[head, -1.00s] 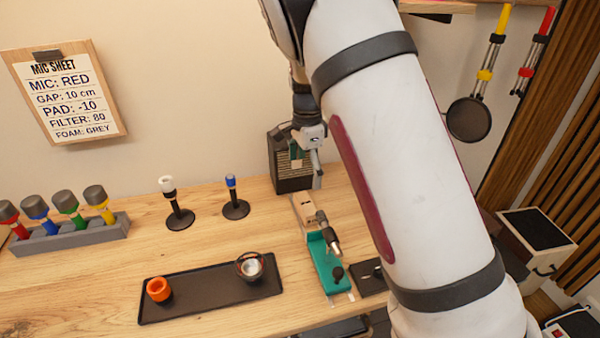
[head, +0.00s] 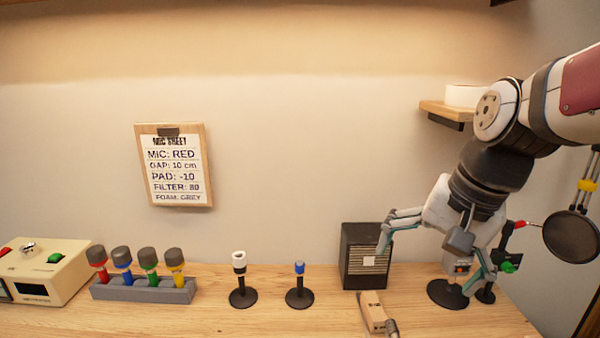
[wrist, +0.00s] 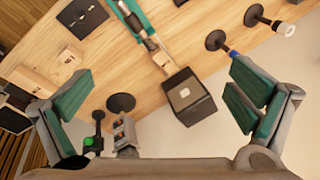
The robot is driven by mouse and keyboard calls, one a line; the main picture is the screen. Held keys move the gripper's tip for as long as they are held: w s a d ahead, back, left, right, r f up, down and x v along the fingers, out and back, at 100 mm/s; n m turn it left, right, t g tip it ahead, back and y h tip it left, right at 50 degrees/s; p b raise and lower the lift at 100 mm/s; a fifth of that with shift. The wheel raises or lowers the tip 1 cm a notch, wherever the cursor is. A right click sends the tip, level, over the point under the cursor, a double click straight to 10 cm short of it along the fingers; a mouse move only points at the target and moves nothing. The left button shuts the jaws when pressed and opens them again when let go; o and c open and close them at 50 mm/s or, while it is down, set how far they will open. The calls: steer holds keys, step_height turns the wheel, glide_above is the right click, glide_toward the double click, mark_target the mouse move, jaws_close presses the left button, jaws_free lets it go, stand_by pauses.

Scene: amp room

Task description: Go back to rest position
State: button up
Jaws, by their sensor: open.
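My gripper (head: 436,258) is at the right of the head view, raised above the right end of the table, its two fingers spread wide. In the wrist view, the gripper (wrist: 165,105) shows its green-padded fingers far apart at left and right, with nothing held between them. The dark amp box (head: 365,256) stands behind the left finger in the head view. The amp box also shows between the fingers in the wrist view (wrist: 186,97), apart from them.
A mic rack (head: 145,290) with several coloured mics, a white-topped stand (head: 242,292) and a blue-topped stand (head: 299,291) line the table (head: 208,318). A wooden block (head: 372,312) lies before the amp. A shelf (head: 447,110) and a round pop filter (head: 571,236) are near my arm.

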steer(key=s+n+t+h, duration=0.1)
steer(key=s+n, duration=0.5)
steer(key=s, duration=0.6)
steer(key=shift+s+d+r+n+t+h, duration=0.3)
steer(key=shift+r+t, duration=0.15)
steer(key=shift+t, duration=0.25)
